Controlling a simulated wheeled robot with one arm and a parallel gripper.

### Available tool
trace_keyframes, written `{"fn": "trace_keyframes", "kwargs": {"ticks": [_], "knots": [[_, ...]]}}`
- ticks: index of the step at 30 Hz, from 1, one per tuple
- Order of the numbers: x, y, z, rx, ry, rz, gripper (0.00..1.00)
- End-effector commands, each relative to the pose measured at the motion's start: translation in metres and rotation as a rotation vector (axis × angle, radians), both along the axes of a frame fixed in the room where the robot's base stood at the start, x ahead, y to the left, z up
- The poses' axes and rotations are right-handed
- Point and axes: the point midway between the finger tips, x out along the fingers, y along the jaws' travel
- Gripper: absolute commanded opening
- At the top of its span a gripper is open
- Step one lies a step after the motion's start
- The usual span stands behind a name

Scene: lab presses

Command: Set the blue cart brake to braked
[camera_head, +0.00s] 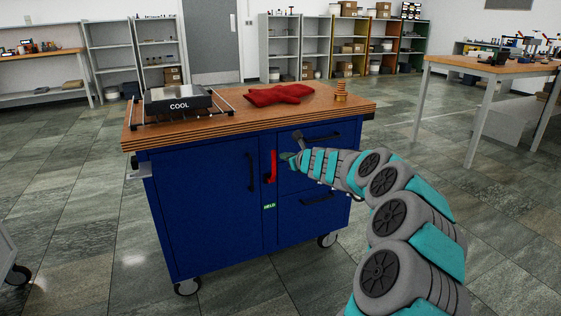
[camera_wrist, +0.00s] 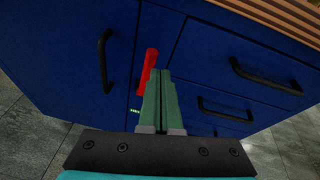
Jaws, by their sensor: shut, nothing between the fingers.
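The blue cart (camera_head: 205,205) stands in the middle of the head view, with a wooden top. A red brake lever (camera_head: 273,167) is on its front, between the left door and the drawers, and it stands roughly upright. A small green label (camera_head: 269,206) with light lettering sits below it. My gripper (camera_head: 287,158) is just right of the lever. In the wrist view the green fingers (camera_wrist: 163,80) are together and empty, close to the red lever (camera_wrist: 149,65).
On the cart top are a plate marked COOL (camera_head: 180,101), a red cloth (camera_head: 278,94) and a brass-coloured stepped piece (camera_head: 341,91). Black handles (camera_head: 250,172) stick out from the cart's front. A wooden table (camera_head: 490,66) stands at right. Floor around the cart is mostly clear.

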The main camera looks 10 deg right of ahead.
Motion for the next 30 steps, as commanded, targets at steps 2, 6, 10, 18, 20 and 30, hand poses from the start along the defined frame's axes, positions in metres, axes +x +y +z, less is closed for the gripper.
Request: {"fn": "trace_keyframes", "kwargs": {"ticks": [2,6,10,18,20,30], "knots": [[-0.002,-0.003,0.008,-0.003,0.002,0.0,0.0],[-0.006,-0.005,0.022,-0.004,0.008,-0.002,0.0],[-0.009,-0.008,0.041,-0.005,0.011,-0.002,0.0],[-0.015,-0.011,0.079,-0.003,0.012,0.0,0.0],[-0.016,-0.012,0.083,-0.002,0.012,-0.002,0.0],[-0.017,-0.012,0.088,-0.001,0.014,-0.002,0.0]]}}
